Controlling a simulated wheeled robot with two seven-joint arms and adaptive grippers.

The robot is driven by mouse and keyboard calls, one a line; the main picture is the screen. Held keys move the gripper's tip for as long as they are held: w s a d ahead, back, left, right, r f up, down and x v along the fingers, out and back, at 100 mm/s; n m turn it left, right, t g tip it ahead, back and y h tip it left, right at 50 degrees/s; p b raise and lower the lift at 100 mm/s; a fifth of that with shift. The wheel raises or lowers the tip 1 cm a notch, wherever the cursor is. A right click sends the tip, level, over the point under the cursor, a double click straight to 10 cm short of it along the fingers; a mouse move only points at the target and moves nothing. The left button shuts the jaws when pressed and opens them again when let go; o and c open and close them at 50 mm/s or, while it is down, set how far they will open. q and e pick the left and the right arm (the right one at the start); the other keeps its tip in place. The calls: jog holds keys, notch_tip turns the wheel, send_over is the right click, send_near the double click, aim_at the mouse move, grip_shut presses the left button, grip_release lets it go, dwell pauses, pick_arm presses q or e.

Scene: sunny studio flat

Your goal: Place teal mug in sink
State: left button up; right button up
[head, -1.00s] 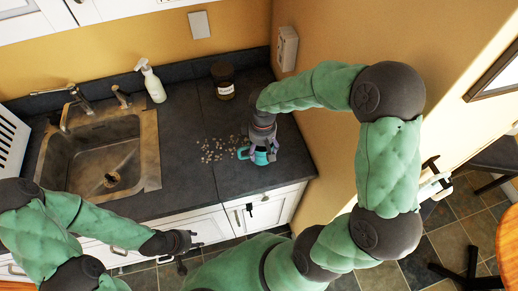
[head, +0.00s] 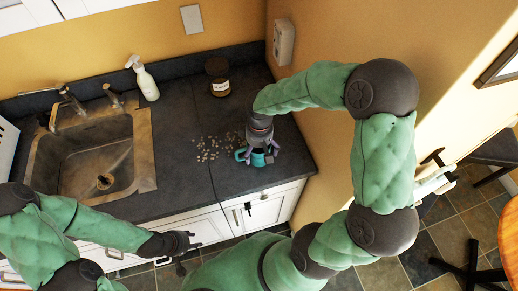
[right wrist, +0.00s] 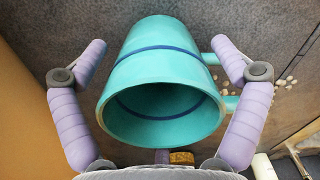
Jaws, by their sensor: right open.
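The teal mug (head: 257,159) stands on the dark counter near its right end. In the right wrist view the mug (right wrist: 155,75) has a dark blue band, its open mouth faces the camera, and its handle points right. My right gripper (head: 260,150) is over the mug. In the right wrist view its purple fingers (right wrist: 160,62) are spread on either side of the mug, with gaps between. The sink (head: 95,165) is an empty brown-grey metal basin at the left of the counter. My left gripper (head: 187,252) is low in front of the cabinets, fingers apart and empty.
Pale crumbs or pebbles (head: 212,150) lie on the counter left of the mug. A tap (head: 70,100) rises behind the sink. A wall (head: 300,100) borders the counter's right.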

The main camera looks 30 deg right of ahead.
jog(key=shift+r, duration=0.15)
notch_tip(320, 180, up, 11)
jog(key=p, duration=0.9)
jog(key=shift+r, duration=0.4)
jog(key=shift+c, duration=1.2)
jog(key=shift+w, duration=0.15)
jog(key=c, duration=0.5)
jog(key=a+b, duration=0.1)
jog(key=w+a+f+b, duration=0.1)
jog(key=b, duration=0.1)
jog(key=shift+m, duration=0.4)
jog(key=c, duration=0.4)
jog(key=m+b, duration=0.3)
jog(key=b, duration=0.3)
send_near(237, 155)
jog(key=w, duration=0.1)
jog(key=f+b, duration=0.3)
jog(key=f, duration=0.7)
jog(key=shift+s+f, duration=0.15)
jog(key=shift+s, duration=0.05)
jog(key=shift+f, duration=0.4)
